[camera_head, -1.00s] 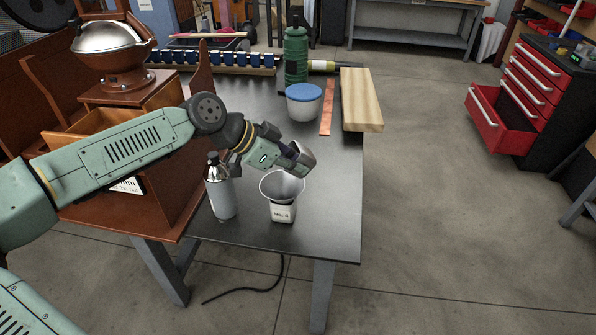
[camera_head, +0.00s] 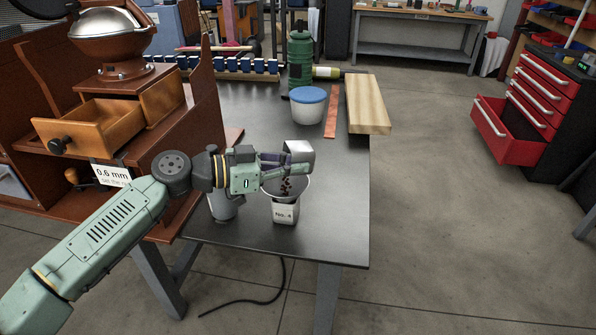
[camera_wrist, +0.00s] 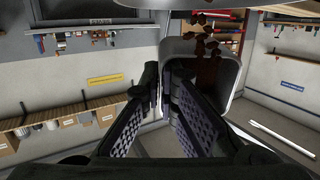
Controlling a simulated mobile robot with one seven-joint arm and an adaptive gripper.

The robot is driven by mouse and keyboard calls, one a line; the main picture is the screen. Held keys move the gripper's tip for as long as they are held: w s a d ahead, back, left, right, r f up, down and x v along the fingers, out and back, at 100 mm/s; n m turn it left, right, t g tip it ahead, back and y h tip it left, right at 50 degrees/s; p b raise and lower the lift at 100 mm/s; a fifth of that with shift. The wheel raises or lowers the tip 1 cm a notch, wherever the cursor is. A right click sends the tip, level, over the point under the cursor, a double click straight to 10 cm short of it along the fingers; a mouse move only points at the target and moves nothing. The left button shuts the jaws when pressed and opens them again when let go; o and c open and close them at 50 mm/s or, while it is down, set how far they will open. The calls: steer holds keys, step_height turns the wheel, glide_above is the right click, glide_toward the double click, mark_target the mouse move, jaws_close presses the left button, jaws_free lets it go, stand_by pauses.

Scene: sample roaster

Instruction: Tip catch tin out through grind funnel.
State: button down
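The catch tin (camera_head: 300,151) is a grey metal tin, tipped over in my gripper (camera_head: 283,162). My gripper's fingers are closed at the tin's side; the tin shows beside them in the wrist view (camera_wrist: 234,72). Dark brown bits (camera_head: 286,186) fall from the tin's mouth, also seen in the wrist view (camera_wrist: 205,42). The grind funnel (camera_head: 305,188) is below the tin, over a pale container labelled No. 4 (camera_head: 285,213). My gripper hides part of the funnel's rim.
A grey bottle (camera_head: 223,207) stands left of the container, partly behind my arm. The brown grinder's wooden drawer (camera_head: 95,127) is open at left. A blue-lidded tub (camera_head: 308,104), a green bottle (camera_head: 300,58) and a wooden block (camera_head: 367,104) are farther back. The table's right front is clear.

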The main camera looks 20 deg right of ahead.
steer(key=shift+a+f+h+b, duration=0.25)
steer(key=shift+h+b, duration=0.5)
steer(key=shift+b, duration=0.25)
steer(key=shift+a+f+h+b, duration=0.1)
steer(key=shift+f+h+b, duration=0.15)
steer(key=shift+h+b, duration=0.65)
steer(key=h+b, duration=0.1)
steer(key=b, duration=0.1)
steer(key=a+h+b, duration=0.1)
steer(key=h+b, duration=0.1)
steer(key=b, duration=0.1)
steer(key=shift+w+r+h, duration=0.1)
steer(key=shift+r+h, duration=0.1)
steer(key=shift+h, duration=0.05)
steer(key=shift+r+h+b, duration=0.1)
steer(key=shift+h+b, duration=0.2)
steer(key=shift+r+p, duration=0.8)
steer(key=shift+r, duration=0.75)
steer(key=shift+a, duration=0.1)
